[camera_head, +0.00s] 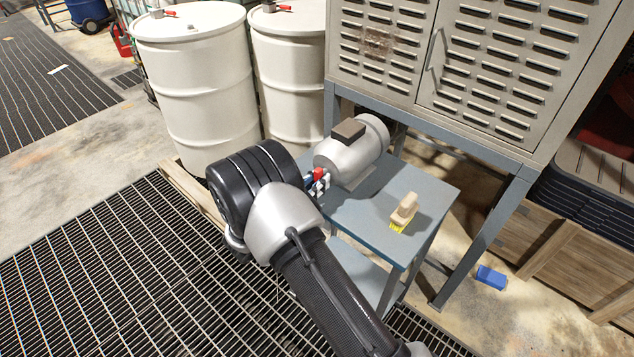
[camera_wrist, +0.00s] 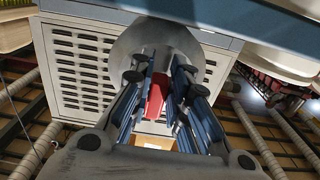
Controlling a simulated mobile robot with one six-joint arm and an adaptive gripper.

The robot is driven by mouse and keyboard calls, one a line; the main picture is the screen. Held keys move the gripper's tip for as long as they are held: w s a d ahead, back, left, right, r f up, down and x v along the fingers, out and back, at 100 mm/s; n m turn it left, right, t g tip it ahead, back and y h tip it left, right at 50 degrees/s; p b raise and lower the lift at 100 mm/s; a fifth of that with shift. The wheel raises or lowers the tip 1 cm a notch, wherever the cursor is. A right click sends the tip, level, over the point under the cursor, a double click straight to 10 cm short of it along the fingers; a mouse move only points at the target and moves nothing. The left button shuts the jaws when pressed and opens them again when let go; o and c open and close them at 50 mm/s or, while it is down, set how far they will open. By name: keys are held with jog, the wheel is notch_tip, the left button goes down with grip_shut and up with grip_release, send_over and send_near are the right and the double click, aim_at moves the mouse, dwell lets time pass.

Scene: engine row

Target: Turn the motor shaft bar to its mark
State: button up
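The motor is a grey cylinder (camera_head: 352,156) with a dark box on top, lying on a small blue-grey table. Its round end face (camera_wrist: 190,42) shows behind the fingers in the wrist view. The red shaft bar (camera_wrist: 157,96) stands out from that face, and a bit of red shows in the head view (camera_head: 319,174). My gripper (camera_wrist: 166,88) is at the motor's end, its two fingers on either side of the bar. The bar is close to the left finger, with a narrow gap to the right one. I cannot make out the mark.
A brush (camera_head: 404,209) with yellow bristles lies on the table (camera_head: 440,192), right of the motor. White drums (camera_head: 200,90) stand behind to the left. A louvred cabinet (camera_head: 400,60) on legs stands close behind. A blue block (camera_head: 491,277) lies on the floor.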

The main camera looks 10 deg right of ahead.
jog(key=o, duration=0.4)
jog(key=shift+a, duration=0.1)
jog(key=v, duration=1.2)
